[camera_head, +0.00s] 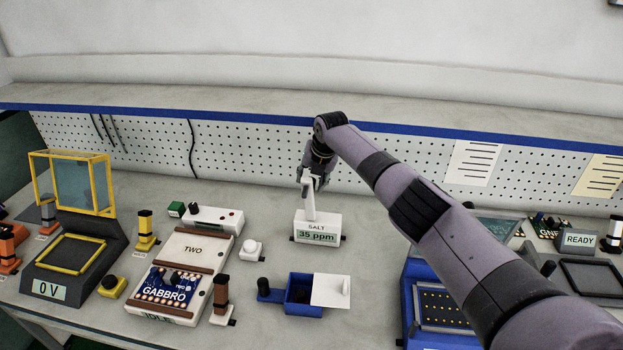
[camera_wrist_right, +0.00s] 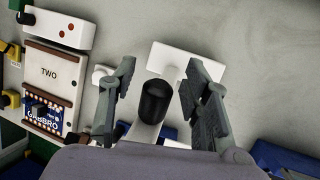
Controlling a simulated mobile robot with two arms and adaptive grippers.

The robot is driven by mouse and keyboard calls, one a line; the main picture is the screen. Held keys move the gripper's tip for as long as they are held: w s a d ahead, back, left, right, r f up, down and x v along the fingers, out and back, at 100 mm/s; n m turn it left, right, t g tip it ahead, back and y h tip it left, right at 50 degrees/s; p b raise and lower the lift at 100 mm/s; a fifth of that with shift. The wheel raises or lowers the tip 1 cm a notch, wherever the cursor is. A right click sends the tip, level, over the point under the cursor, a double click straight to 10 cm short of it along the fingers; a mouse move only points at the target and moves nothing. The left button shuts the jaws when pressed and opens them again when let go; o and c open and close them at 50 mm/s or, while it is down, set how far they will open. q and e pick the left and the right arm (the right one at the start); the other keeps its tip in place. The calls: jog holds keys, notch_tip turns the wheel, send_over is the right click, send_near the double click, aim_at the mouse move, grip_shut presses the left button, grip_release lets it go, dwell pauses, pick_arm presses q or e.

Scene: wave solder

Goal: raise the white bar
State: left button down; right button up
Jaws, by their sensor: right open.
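A white upright bar (camera_head: 309,202) stands on the white SALT box (camera_head: 315,239), which reads 35 ppm. My right gripper (camera_head: 313,178) is at the top of this bar and partly hides it. In the right wrist view my right gripper (camera_wrist_right: 158,98) is open, with one finger on each side of a black cylinder (camera_wrist_right: 158,103). White surfaces show above and below that cylinder. I cannot tell whether the fingers touch anything. My left gripper is in neither view.
A white round knob (camera_head: 251,249) stands left of the SALT box. A blue box with a white lid (camera_head: 330,291) is in front. The GABBRO board (camera_head: 166,290) lies further left. A perforated back panel (camera_head: 250,157) and a blue-edged shelf are behind.

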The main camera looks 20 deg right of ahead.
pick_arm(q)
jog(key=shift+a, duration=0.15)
pick_arm(e)
jog(key=v, duration=1.2)
